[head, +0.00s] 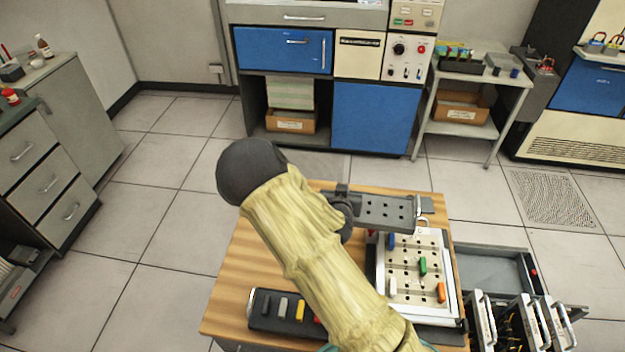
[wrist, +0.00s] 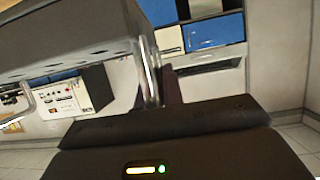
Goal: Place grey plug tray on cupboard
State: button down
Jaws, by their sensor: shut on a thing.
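The grey plug tray (head: 385,212), a narrow tray with rows of holes, is held above the wooden top of the cart. It also fills the upper left of the wrist view (wrist: 65,45), close to the camera. My gripper (wrist: 162,90) is shut at the tray's metal handle (wrist: 149,75); the exact contact is partly hidden. In the head view my arm covers part of the scene. A grey cupboard (head: 85,105) stands at the left with small items on top. A blue-fronted cupboard (head: 380,118) stands at the back wall. I cannot tell which one the task names.
A white pegboard (head: 405,290) with coloured plugs lies on the wooden top (head: 240,290). A dark tray (head: 262,322) with several plugs lies front left. An open grey drawer (head: 490,272) and racks stand right. A side table (head: 505,80) holds boxes. Tiled floor is free between cart and cupboards.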

jog(key=r+n+y+p, duration=0.1)
jog(key=p, duration=0.4)
send_over(368, 216)
jog(key=w+a, duration=0.1)
jog(key=w, duration=0.2)
jog(key=shift+w+r, duration=0.2)
jog(key=s+p, duration=0.2)
jog(key=s+d+r+y+p, duration=0.1)
jog(key=p, duration=0.1)
jog(key=shift+d+n, duration=0.1)
jog(key=shift+n, duration=0.3)
jog(key=shift+s, duration=0.25)
jog(key=shift+w, duration=0.1)
